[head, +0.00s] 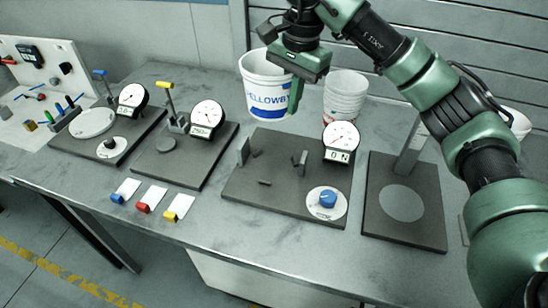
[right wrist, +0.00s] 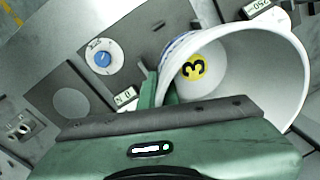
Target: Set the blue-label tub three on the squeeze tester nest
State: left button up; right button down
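The white tub with blue lettering (head: 262,95) hangs at the back, above the bench behind the squeeze tester. In the right wrist view the tub (right wrist: 245,75) has a yellow disc marked 3 (right wrist: 191,68) on its inside bottom. My right gripper (head: 292,78) is shut on the tub's wall at the rim's right side; its fingertips are partly hidden. The squeeze tester (head: 270,190) is a dark plate with two upright jaws, a dial reading 0 N and a blue knob (head: 327,198). The nest between the jaws is empty. My left gripper is not in view.
A stack of white tubs (head: 346,92) stands behind the tester's dial. A dark plate with a post and pale disc (head: 401,203) stands right of the tester. Two other gauge stands are left. Blue, red and yellow label clips (head: 151,199) lie in front.

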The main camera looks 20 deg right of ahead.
notch_tip(320, 180, down, 15)
jog(key=p, duration=0.3)
jog(key=shift+d+f, duration=0.1)
jog(key=shift+f, duration=0.1)
notch_tip(320, 180, down, 4)
jog(key=shift+p, duration=0.85)
jog(key=shift+f, duration=0.15)
jog(key=c, duration=2.1)
grip_release()
jog(key=shift+f+b, duration=0.2)
jog(key=shift+b, duration=0.1)
jog(key=o, duration=0.4)
jog(key=shift+r, duration=0.15)
